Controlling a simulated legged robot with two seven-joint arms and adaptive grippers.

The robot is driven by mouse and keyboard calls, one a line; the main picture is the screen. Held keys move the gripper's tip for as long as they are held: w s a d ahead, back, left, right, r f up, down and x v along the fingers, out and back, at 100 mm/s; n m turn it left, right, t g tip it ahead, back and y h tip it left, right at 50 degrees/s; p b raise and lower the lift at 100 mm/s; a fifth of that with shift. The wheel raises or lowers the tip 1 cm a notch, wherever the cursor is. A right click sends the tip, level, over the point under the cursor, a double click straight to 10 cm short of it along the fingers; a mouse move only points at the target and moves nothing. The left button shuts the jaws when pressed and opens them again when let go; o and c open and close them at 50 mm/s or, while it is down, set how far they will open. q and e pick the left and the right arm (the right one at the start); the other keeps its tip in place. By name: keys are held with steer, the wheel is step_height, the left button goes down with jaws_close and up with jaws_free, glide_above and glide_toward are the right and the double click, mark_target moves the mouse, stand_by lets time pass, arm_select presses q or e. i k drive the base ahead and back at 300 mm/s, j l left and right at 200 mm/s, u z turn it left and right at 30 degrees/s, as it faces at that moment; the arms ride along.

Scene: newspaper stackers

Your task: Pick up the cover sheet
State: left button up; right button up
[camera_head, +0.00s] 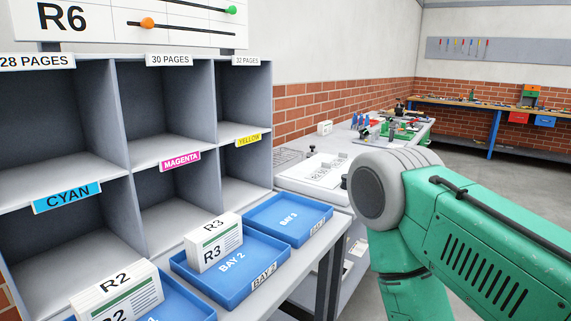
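White printed sheets (322,170) lie on the light bench behind the blue trays. I cannot tell whether one of them is the cover sheet, as the print is too small to read fully. My green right arm comes in from the right and fills the lower right, with its grey rounded joint close to the bench. Its gripper is not visible. My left gripper and arm are not in view.
A grey shelf (124,115) of open, empty compartments stands left. Blue trays BAY 2 (207,289) and BAY 3 (264,207) sit before it. An R3 stack (213,242) stands in BAY 2; an R2 stack (118,292) stands left. Cluttered benches line the back.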

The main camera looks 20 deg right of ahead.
mark_target(340, 159)
steer(key=l+z, duration=0.55)
steer(key=z, duration=0.25)
